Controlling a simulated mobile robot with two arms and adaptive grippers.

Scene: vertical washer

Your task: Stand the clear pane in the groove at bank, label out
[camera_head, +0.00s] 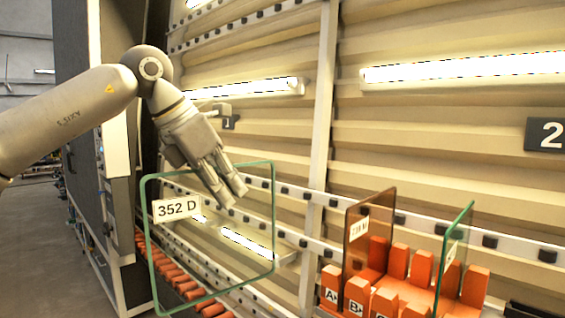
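The clear pane (215,265), with green edges and a white label reading 352 D (177,208), is upright at the left. Its label faces me. My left gripper (235,198) has its fingers across the pane's top edge and appears shut on it. The pane's lower edge shows in front of the orange rollers, apparently clear of them. At the lower right is an orange slotted rack (408,292) with blocks lettered A, B and C, the last partly cut off. My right gripper is not in view.
A brown pane (368,238) and another green-edged pane (455,250) stand in the rack. A line of orange rollers (172,272) runs at lower left beside a dark machine (85,120). A slatted wall with lamps, rails and signs 1 and 2 (546,134) stands behind.

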